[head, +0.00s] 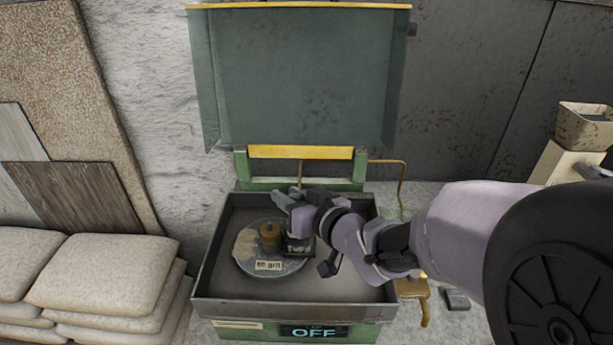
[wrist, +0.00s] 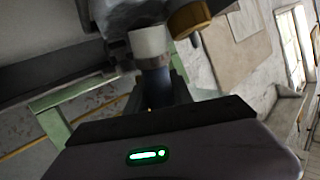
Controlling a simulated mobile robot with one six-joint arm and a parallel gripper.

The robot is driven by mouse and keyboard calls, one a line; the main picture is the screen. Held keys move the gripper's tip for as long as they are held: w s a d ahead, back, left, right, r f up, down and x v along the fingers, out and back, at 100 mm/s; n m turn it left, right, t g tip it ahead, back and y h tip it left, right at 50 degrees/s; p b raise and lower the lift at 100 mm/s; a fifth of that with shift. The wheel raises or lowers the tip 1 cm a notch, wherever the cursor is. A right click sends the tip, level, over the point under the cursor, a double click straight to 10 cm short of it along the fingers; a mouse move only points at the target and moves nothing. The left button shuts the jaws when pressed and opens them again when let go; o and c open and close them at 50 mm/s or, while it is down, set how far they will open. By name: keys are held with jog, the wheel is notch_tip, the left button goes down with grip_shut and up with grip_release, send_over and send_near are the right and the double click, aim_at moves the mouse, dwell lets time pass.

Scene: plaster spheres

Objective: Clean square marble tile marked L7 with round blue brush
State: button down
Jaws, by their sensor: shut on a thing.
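My gripper (head: 288,200) reaches from the right into a grey metal basin (head: 226,310), over the right side of a round grey plate (head: 252,266). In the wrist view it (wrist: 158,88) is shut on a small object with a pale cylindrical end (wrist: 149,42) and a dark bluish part. I cannot tell whether this is the round blue brush. The plate carries a brass cylinder (head: 270,232) and a white label (head: 268,265) too blurred to read. I cannot make out a square marble tile marked L7.
The basin belongs to a green machine with a raised lid (head: 300,75) and a display (head: 314,333) reading OFF. Pale sacks (head: 105,270) and leaning slabs (head: 80,200) stand left. A wooden-handled tool (head: 424,305) and small dark block (head: 456,300) lie at right.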

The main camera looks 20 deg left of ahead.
jog(key=shift+s+d+b, duration=0.25)
jog(key=shift+s+b, duration=0.2)
jog(key=shift+s, duration=0.7)
jog(key=shift+w+a, duration=0.25)
jog(key=shift+w, duration=0.95)
jog(key=shift+s+d, duration=0.25)
jog(key=shift+s, duration=1)
jog(key=shift+w+a+r+p, duration=0.1)
jog(key=shift+w+r+p, duration=0.55)
jog(key=shift+r, duration=0.15)
jog(key=shift+f, duration=0.1)
